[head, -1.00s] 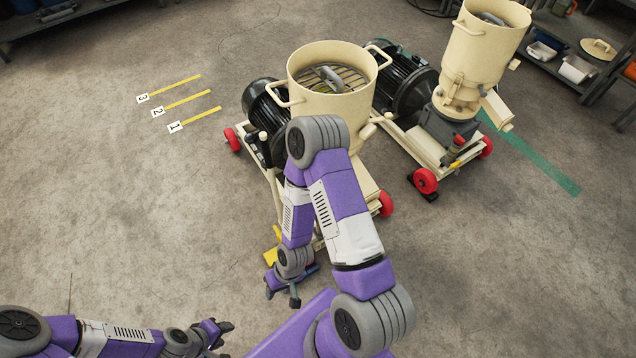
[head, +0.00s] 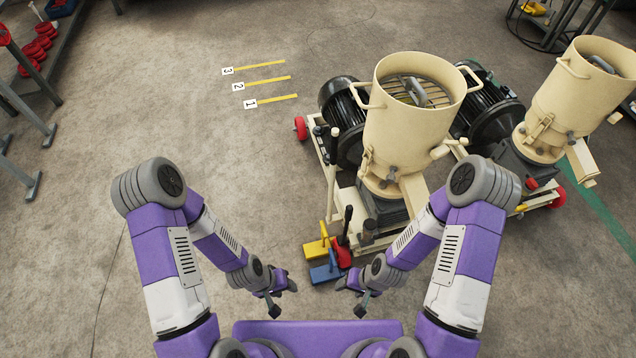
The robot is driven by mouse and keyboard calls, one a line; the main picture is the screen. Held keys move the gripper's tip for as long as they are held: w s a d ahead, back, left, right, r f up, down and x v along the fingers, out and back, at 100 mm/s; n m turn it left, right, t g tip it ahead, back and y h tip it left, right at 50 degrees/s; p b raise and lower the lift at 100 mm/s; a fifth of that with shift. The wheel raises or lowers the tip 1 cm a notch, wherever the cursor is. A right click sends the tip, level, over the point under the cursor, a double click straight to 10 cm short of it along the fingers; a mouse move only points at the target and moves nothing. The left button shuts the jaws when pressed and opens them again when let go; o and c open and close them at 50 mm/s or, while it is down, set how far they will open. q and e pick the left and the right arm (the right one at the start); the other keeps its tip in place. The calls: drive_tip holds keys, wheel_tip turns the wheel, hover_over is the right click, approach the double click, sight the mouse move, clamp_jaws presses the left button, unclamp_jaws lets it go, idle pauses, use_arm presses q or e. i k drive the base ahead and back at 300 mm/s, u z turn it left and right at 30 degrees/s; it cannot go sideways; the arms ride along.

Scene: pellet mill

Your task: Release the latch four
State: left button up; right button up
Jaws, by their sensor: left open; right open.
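The nearer pellet mill (head: 415,110) is a cream machine with an open hopper and a dark motor, standing right of centre. A small latch-like fitting (head: 367,160) shows on the lower left of its hopper; I cannot read any number on it. A yellow pedal (head: 316,248) and a blue pedal (head: 325,272) sit low at its front, beside a red wheel. My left gripper (head: 284,299) is open and empty, left of the pedals and apart from them. My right arm hides part of the mill's base.
A second cream mill (head: 575,105) stands close on the right. Three yellow floor strips labelled 1, 2 and 3 (head: 270,85) lie at the back. A metal rack (head: 30,90) stands at the left edge. The floor at left and centre is clear.

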sight(360, 174)
drive_tip(key=u, duration=0.05)
drive_tip(key=k, duration=0.5)
drive_tip(key=z, duration=1.15)
drive_tip(key=i, duration=1)
drive_tip(key=u, duration=1.75)
drive_tip(key=i, duration=0.5)
drive_tip(key=z, duration=0.05)
